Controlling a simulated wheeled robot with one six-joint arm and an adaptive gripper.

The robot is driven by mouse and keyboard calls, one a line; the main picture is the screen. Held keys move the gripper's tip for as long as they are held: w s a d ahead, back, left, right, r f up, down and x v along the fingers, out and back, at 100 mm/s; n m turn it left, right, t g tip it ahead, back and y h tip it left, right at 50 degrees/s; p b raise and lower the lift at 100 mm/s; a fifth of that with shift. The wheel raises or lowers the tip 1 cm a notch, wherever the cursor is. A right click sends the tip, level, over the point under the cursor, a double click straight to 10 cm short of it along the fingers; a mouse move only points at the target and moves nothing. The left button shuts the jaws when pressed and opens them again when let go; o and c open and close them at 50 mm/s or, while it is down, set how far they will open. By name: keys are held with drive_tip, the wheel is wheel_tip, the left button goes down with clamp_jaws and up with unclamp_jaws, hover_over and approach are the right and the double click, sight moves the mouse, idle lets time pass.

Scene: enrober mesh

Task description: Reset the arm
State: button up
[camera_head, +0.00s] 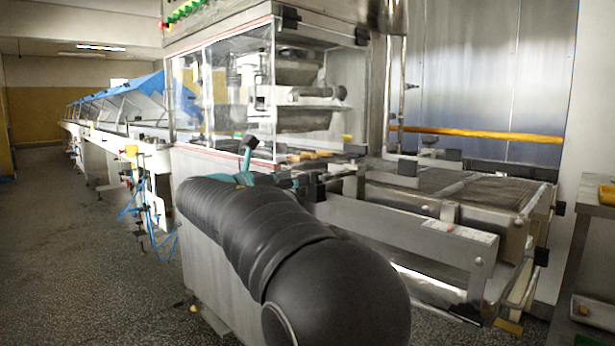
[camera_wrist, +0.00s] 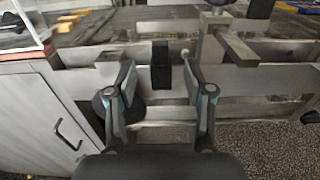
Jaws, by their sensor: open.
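My gripper (camera_wrist: 157,75) shows in the wrist view with its two fingers apart and nothing between them. It hangs in front of the metal side rails of the enrober machine (camera_wrist: 90,82). In the head view my dark, ribbed arm reaches from the lower right toward the machine (camera_head: 430,225). The gripper end is mostly hidden behind the arm there; only a small teal part shows near the clear guard. I cannot tell whether the fingers touch the rail.
The mesh conveyor (camera_head: 450,190) extends to the right, with a yellow bar (camera_head: 480,134) behind it. A clear guard box (camera_head: 225,95) stands above my arm's end. A metal table (camera_head: 590,230) is at the far right. Open speckled floor (camera_head: 75,260) lies to the left.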

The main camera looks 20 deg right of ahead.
drive_tip(key=s+a+f+m+y, duration=0.1)
drive_tip(key=a+f+m+y, duration=0.4)
drive_tip(key=f, duration=0.6)
drive_tip(key=s+a+f+m+g+y, duration=0.25)
drive_tip(key=s+f+m+y, duration=0.2)
drive_tip(key=s+f, duration=0.5)
drive_tip(key=s+a+f+m+y, duration=0.1)
drive_tip(key=s+m, duration=0.3)
drive_tip(key=s, duration=0.4)
drive_tip(key=s+a+f+m+t+y, duration=0.1)
drive_tip(key=s+f+m+y, duration=0.3)
drive_tip(key=s, duration=0.4)
drive_tip(key=s+a+f+m+t+y, duration=0.1)
drive_tip(key=s+m, duration=0.3)
drive_tip(key=s, duration=0.4)
drive_tip(key=shift+s+a+f+y, duration=0.3)
drive_tip(key=shift+a+f+y, duration=0.4)
drive_tip(key=shift+y, duration=0.05)
drive_tip(key=shift+m, duration=0.25)
